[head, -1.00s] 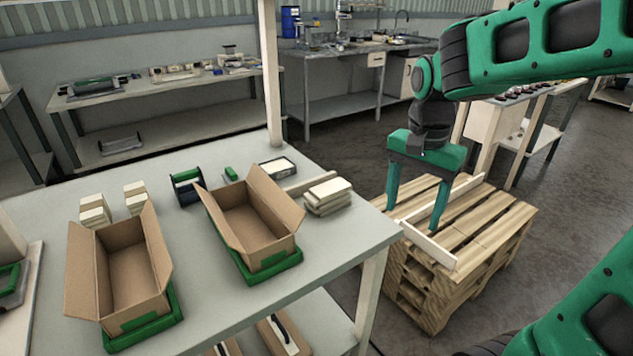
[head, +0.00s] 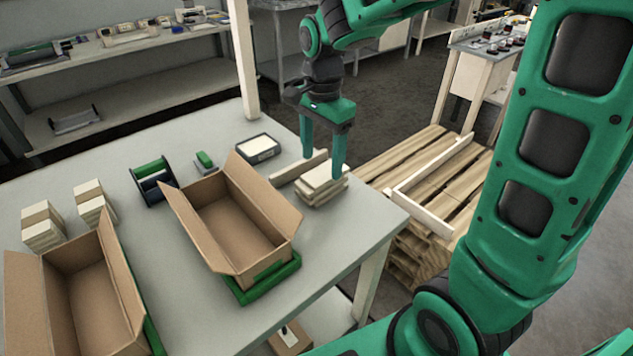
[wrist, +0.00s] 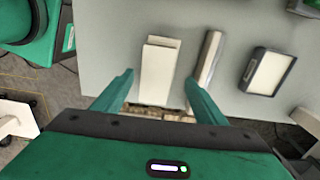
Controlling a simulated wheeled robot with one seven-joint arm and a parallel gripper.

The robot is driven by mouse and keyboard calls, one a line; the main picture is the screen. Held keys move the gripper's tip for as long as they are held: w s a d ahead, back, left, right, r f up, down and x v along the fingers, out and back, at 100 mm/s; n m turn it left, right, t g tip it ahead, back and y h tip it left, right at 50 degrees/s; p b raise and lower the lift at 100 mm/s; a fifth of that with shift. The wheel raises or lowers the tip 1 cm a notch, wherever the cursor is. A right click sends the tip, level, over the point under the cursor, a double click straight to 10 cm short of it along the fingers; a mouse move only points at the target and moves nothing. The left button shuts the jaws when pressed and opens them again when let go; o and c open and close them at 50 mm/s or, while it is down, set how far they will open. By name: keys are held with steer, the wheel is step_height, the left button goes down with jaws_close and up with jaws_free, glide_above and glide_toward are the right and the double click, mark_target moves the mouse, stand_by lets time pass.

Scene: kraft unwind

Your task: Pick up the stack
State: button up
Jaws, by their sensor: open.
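The stack (head: 322,187) is several pale flat pieces piled a little unevenly near the right corner of the table. It also shows in the wrist view (wrist: 158,72), ahead of the fingers and roughly between their lines. My gripper (head: 321,165) is open and empty, fingers pointing down, at the stack's far side in the head view. In the wrist view the open gripper (wrist: 160,82) has one finger to each side of the stack. I cannot tell how high the fingertips are above the table.
A pale bar (head: 298,167) lies close beside the stack. An open cardboard box (head: 238,228) on a green base stands to its left, with another box (head: 80,300) further left. A framed white block (head: 258,148) lies behind. A wooden pallet (head: 425,175) stands beyond the table's right edge.

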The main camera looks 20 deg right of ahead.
mark_target(322, 172)
steer(key=shift+s+d+f, duration=0.1)
steer(key=shift+d+f, duration=0.05)
steer(key=shift+f, duration=3)
steer(key=c, duration=1.2)
